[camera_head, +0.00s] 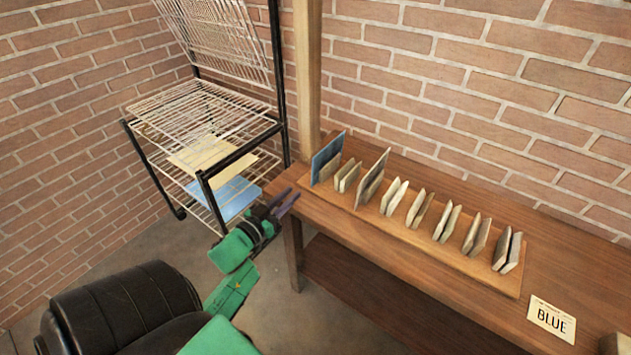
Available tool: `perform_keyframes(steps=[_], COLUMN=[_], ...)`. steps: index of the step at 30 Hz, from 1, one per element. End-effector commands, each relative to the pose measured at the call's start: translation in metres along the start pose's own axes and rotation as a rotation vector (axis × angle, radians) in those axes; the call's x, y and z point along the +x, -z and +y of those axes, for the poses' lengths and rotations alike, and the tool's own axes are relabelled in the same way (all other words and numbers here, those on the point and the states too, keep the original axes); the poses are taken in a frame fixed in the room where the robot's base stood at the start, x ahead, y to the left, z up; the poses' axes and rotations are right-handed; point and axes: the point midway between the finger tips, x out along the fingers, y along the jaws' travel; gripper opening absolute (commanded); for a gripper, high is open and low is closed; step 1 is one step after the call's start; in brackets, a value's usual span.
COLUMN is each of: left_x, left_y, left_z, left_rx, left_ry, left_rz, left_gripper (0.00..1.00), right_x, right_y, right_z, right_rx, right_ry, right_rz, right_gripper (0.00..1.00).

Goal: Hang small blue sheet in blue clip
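A blue sheet (240,199) lies on the lower shelf of the wire rack, partly hidden by the rack frame. A smaller-looking blue panel (327,157) stands upright at the left end of a row of clips on the wooden board. I cannot tell which clip is the blue one. My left gripper (287,203) is beside the table's left corner, right of the blue sheet on the rack. Its two fingers show apart, with nothing seen between them. My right gripper is not in view.
The wire rack (205,108) stands at the left, with a pale yellow sheet (208,153) on it. Several tan clips (420,208) stand along the board on the wooden table (450,322). A wooden post (307,80) rises behind.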

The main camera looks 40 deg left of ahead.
Motion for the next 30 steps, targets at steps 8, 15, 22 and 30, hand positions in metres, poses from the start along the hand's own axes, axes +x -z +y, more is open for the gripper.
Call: perform_keyframes(steps=[8,15,22,30], left_x=[0.03,0.074,0.099,0.1], left_y=[0.002,0.002,0.006,0.005], left_z=[0.001,0.001,0.001,0.001], left_rx=[0.003,0.003,0.001,0.0], left_ry=[-0.007,-0.005,-0.003,-0.003], left_rz=[0.014,0.012,0.008,0.008], left_gripper=[0.24,0.24,0.24,0.24], right_x=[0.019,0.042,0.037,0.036], right_y=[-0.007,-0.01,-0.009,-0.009], right_z=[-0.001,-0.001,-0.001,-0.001], right_rx=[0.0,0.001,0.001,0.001], right_ry=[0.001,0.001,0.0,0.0], right_rz=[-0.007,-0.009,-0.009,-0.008], right_gripper=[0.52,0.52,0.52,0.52])
